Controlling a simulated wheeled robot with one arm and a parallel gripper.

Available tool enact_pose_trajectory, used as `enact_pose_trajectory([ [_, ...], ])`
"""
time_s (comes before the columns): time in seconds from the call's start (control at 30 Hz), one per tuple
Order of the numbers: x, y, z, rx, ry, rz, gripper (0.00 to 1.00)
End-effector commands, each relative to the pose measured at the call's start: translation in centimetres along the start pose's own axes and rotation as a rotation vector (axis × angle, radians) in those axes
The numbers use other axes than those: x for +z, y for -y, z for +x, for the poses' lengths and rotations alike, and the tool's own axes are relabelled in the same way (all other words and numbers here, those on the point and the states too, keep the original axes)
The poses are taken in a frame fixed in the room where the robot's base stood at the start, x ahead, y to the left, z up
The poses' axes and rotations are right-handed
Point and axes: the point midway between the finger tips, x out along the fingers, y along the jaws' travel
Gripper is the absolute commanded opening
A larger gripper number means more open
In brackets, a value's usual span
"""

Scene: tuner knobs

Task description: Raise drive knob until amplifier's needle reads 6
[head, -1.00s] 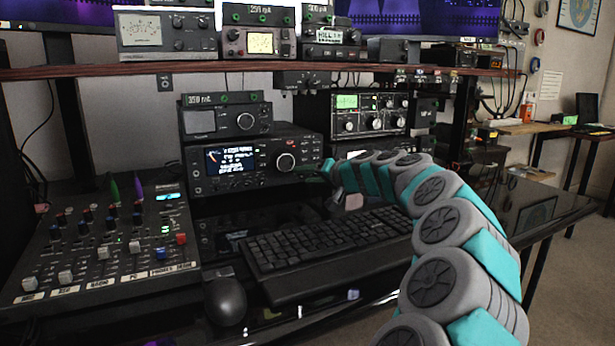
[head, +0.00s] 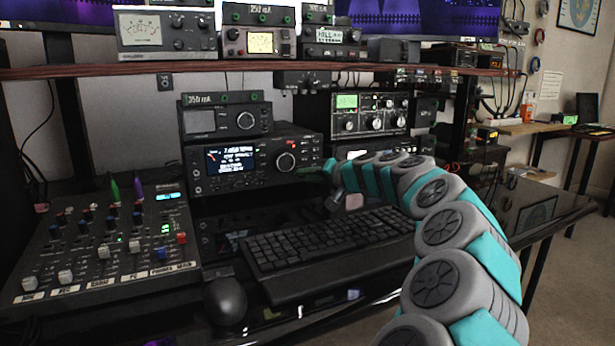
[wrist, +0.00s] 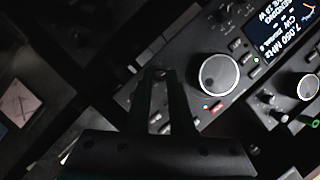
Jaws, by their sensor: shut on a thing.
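The black radio (head: 240,182) sits on the desk with a lit screen (head: 231,158) and a large silver-rimmed knob (head: 285,161). In the wrist view, the screen (wrist: 284,28) shows 7.050 MHz and CW, and the large knob (wrist: 219,75) stands beside my fingers. My gripper (wrist: 160,76) is shut on a small knob at the radio's panel edge; the fingertips mostly hide it and I cannot read its label. My wrist in the head view is at the radio's right end. An analog needle meter (head: 141,30) is on the shelf, its reading too small to tell.
A lit amber meter (head: 260,42) stands on the shelf. A smaller box (head: 226,121) sits on the radio. A green-screen unit (head: 369,112) stands behind my arm. A keyboard (head: 325,240), mouse (head: 225,300) and mixer (head: 110,245) occupy the desk in front.

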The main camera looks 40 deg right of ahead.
Motion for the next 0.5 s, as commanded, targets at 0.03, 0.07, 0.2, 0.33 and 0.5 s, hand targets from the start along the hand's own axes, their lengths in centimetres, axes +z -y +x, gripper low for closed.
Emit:
enact_pose_trajectory([
  [0.03, -0.02, 0.03, 0.04, -0.018, -0.001, 0.039, 0.00],
  [0.07, -0.05, -0.03, 0.02, -0.031, -0.002, 0.069, 0.00],
  [0.2, -0.06, -0.12, -0.01, -0.089, -0.001, 0.207, 0.00],
  [0.33, -0.07, -0.26, -0.03, -0.125, -0.002, 0.299, 0.00],
  [0.5, -0.04, -0.35, -0.03, -0.139, -0.001, 0.336, 0.00],
])
